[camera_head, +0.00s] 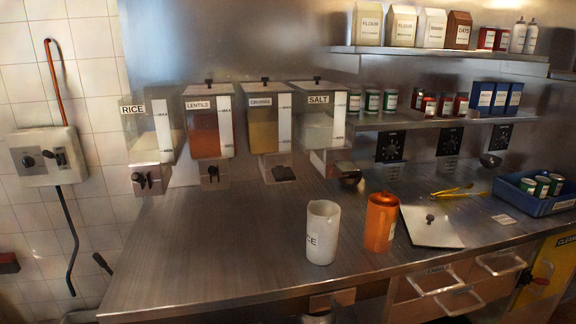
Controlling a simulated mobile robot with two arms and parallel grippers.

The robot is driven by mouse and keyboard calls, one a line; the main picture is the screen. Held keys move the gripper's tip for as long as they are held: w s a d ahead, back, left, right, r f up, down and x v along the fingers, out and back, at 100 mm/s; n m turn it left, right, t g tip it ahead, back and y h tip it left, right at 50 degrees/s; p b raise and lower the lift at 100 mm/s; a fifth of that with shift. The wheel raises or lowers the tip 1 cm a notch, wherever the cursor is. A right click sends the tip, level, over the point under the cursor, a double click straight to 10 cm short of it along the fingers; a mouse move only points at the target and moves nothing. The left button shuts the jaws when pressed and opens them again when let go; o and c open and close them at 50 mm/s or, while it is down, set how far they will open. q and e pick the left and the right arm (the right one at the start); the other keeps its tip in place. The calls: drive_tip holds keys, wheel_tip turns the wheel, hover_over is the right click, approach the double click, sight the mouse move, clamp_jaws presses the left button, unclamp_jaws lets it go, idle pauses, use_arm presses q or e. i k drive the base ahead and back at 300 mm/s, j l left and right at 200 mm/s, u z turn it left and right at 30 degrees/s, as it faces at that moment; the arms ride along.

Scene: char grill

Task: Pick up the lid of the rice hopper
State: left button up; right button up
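The rice hopper (148,133) is the leftmost clear bin on the wall, labelled RICE, with some pale contents low inside. No knobbed lid shows on its top, unlike the neighbouring hoppers. A flat, pale square lid (432,228) with a small black knob lies on the steel counter at the right, beside an orange canister. It matches the lids on the other hoppers in kind. Neither of my grippers can be made out in the head view.
A white container (321,232) and the orange canister (381,222) stand left of the lid. Yellow tongs (452,193) and a blue crate (536,193) of cans are behind and right. The steel counter's (215,245) left half is clear.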

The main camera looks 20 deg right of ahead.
sight(427, 226)
drive_tip(key=z, duration=1.7)
drive_tip(key=i+l+u, duration=0.1)
drive_tip(key=u, duration=0.5)
drive_tip(key=i+l+u, duration=0.2)
drive_tip(key=l, duration=0.25)
drive_tip(key=i+l+u, duration=0.25)
drive_tip(key=l, duration=0.2)
drive_tip(key=l+u, duration=0.2)
drive_tip(key=l, duration=0.25)
drive_tip(key=i+l+u, duration=0.1)
drive_tip(key=l+u, duration=0.15)
drive_tip(key=l, duration=0.25)
